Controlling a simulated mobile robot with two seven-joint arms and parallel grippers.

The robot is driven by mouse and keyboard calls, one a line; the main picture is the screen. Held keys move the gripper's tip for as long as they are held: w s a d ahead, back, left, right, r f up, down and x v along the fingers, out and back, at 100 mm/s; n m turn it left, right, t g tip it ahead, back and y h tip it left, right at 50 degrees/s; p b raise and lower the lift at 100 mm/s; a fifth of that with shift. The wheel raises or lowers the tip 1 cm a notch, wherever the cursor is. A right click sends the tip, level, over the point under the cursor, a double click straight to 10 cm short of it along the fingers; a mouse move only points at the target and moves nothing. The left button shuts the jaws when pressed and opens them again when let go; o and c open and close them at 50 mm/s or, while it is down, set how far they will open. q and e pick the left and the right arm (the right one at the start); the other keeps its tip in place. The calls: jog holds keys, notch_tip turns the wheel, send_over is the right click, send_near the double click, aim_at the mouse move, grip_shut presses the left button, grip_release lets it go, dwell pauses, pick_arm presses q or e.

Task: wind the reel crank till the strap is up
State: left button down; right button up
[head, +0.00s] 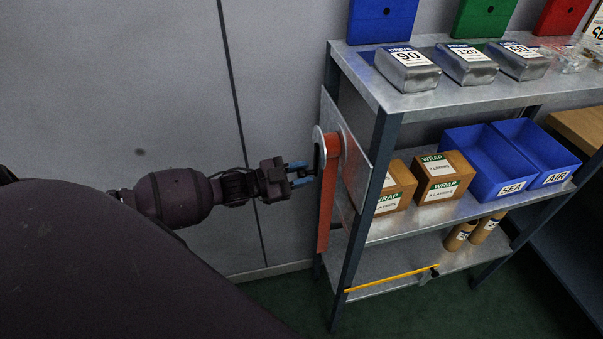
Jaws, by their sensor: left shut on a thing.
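The reel (333,145) is mounted on a metal plate (356,150) at the end of the shelf unit. An orange strap (326,205) runs over it and hangs down in a long length to below the middle shelf. A dark crank (319,152) shows at the reel's near left side. My left gripper (303,175) comes in from the left with blue fingertips and is shut on the crank's handle. The handle itself is mostly hidden between the fingers. My right gripper is out of view.
The shelf unit (386,140) carries silver packs (407,70) on top, WRAP boxes (441,178) and blue bins (487,165) on the middle shelf. A yellow stick (392,279) lies on the bottom shelf. The grey wall (150,70) stands behind my left arm.

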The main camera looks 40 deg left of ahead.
pick_arm(q)
jog(key=shift+w, duration=0.1)
jog(key=w+a+r+m+b, duration=0.1)
jog(key=r+m, duration=0.4)
jog(key=m, duration=0.7)
jog(key=w+a+r+m+h+b, duration=0.1)
jog(key=w+a+r+m, duration=0.2)
jog(key=m, duration=1)
notch_tip(320, 180, up, 3)
jog(key=shift+a+r+g+h, duration=0.15)
jog(key=shift+a+g+h, duration=0.15)
jog(key=shift+a, duration=0.2)
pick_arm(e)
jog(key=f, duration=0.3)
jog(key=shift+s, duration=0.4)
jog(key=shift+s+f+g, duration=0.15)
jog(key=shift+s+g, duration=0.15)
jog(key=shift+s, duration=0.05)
